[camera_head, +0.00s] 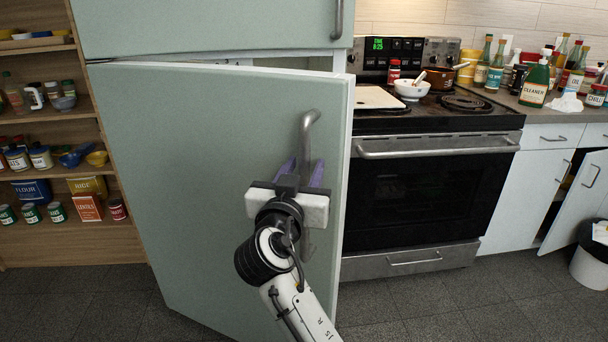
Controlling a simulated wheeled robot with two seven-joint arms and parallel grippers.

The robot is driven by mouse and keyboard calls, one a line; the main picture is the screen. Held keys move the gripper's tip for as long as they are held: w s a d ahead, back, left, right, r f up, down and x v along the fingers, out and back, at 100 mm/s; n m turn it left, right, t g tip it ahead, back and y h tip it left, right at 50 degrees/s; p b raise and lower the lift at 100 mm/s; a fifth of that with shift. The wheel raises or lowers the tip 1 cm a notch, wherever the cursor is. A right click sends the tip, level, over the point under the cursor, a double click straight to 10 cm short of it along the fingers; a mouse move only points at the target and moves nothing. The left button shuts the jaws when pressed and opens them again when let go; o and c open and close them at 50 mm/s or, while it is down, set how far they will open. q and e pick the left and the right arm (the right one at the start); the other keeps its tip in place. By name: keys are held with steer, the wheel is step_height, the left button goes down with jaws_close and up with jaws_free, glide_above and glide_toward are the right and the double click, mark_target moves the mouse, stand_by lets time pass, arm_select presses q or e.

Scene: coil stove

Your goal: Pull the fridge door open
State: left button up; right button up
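The fridge is pale green, with a lower door (205,140) that stands ajar. Its right edge is swung out toward me, and a gap shows along its top. A curved grey vertical handle (308,122) is on the door near its right edge. My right gripper (302,172), with purple fingers, is at the handle's middle, with one finger on either side of it. The gripper's white body hides part of the handle, and I cannot tell how tightly the fingers close on it. My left gripper is not in view.
The upper fridge door (200,25) is shut. A stove (430,180) stands just right of the fridge, and a wooden shelf (70,115) with jars and boxes stands left. A white cabinet door (580,200) is ajar at far right. The grey floor (90,300) in front is clear.

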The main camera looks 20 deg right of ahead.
mark_target(303, 128)
step_height(303, 128, up, 9)
steer(key=shift+f, duration=0.2)
steer(key=shift+c, duration=0.5)
